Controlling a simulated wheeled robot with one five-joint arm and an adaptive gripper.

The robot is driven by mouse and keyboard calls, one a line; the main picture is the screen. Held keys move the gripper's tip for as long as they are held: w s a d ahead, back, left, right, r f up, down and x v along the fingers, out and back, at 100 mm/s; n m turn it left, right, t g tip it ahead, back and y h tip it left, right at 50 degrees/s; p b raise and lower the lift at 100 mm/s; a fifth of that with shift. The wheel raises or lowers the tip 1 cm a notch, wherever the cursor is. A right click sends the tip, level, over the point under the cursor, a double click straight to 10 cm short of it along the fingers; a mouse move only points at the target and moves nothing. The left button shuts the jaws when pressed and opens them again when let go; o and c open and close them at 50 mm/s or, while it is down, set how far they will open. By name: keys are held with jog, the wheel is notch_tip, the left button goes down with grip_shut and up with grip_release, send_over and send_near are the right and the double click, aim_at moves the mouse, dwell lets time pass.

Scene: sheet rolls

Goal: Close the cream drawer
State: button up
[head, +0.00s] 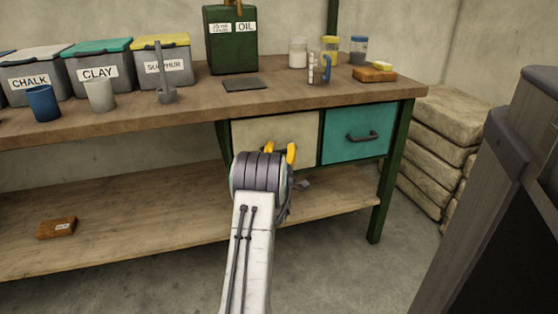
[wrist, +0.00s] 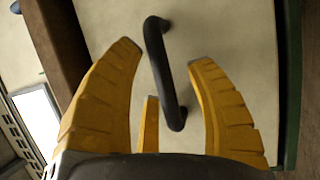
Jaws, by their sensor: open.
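The cream drawer (head: 255,130) is under the bench top, left of the teal drawer. How far it stands out is hard to tell in the head view. In the wrist view its pale front (wrist: 240,45) fills most of the picture. Its dark bar handle (wrist: 166,80) lies between the yellow fingers of my gripper (wrist: 165,52), with gaps on both sides. My gripper (head: 280,150) is open and in front of the drawer in the head view, where my wrist hides the drawer's lower part. It holds nothing.
The teal drawer (head: 360,133) looks shut, with a dark handle. Bins, cups, jars and a green oil can (head: 231,45) stand on the bench top (head: 200,97). A green leg (head: 388,185) stands at right. Stacked sacks (head: 440,140) are beyond it. A brown block (head: 57,229) lies on the lower shelf.

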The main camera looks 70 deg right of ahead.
jog(key=v, duration=1.1)
jog(key=shift+a, duration=0.4)
dwell(0.4)
jog(key=w+a+r+t+y+p, duration=0.2)
jog(key=w+a+r+y+p, duration=0.2)
jog(key=w+a+r+p, duration=0.45)
jog(key=w+a+r+t+y+p, duration=0.35)
jog(key=w+a+r+p, duration=0.25)
jog(key=w+r+p, duration=0.4)
jog(key=w+a+r+y+p, duration=0.4)
jog(key=a+r+y+p, duration=0.15)
jog(key=a, duration=0.55)
jog(key=s+a+r+m+g+y+p, duration=0.1)
jog(key=s+a+r+y+p, duration=0.1)
jog(key=a+r+p, duration=0.45)
jog(key=s+a+r+g+y+p, duration=0.1)
jog(key=a+r+g+p, duration=0.15)
jog(key=a, duration=0.65)
jog(key=s+a+r+g+y+p, duration=0.3)
jog(key=s+a+r+p, duration=0.6)
jog(key=s+a, duration=0.3)
jog(key=shift+s+r+m, duration=0.2)
jog(key=shift+s+m, duration=0.2)
jog(key=shift+s, duration=0.8)
